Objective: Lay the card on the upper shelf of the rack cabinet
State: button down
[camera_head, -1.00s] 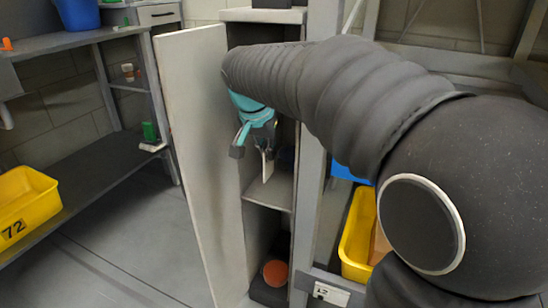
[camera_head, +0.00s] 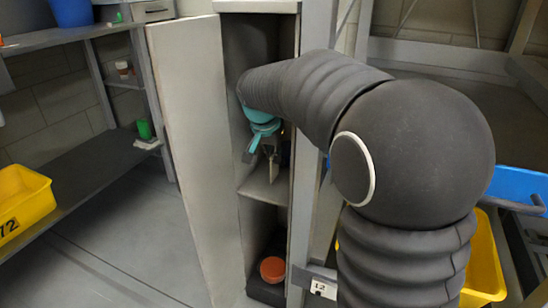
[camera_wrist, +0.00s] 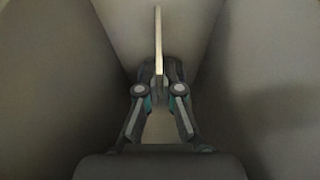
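The card (camera_head: 273,174) is a thin pale sheet that stands on edge in my gripper. My gripper (camera_head: 266,157), on the teal wrist, is inside the open rack cabinet, just over the upper shelf (camera_head: 266,194). In the wrist view the card (camera_wrist: 158,40) shows edge-on, with the two fingers (camera_wrist: 158,82) closed around its near end. The card's lower edge is close to the shelf; I cannot tell whether it touches. My arm hides part of the cabinet's right side.
The cabinet door (camera_head: 190,150) stands open on the left. Below, an orange round object (camera_head: 272,269) sits on a dark block. A post (camera_head: 310,190) borders the right. The visible shelf is clear.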

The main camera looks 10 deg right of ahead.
jog(key=shift+f, duration=0.2)
jog(key=c, duration=1.3)
grip_release()
jog(key=shift+r, duration=0.35)
jog(key=shift+p+v, duration=0.65)
jog(key=shift+v, duration=2.85)
jog(key=shift+s, duration=0.1)
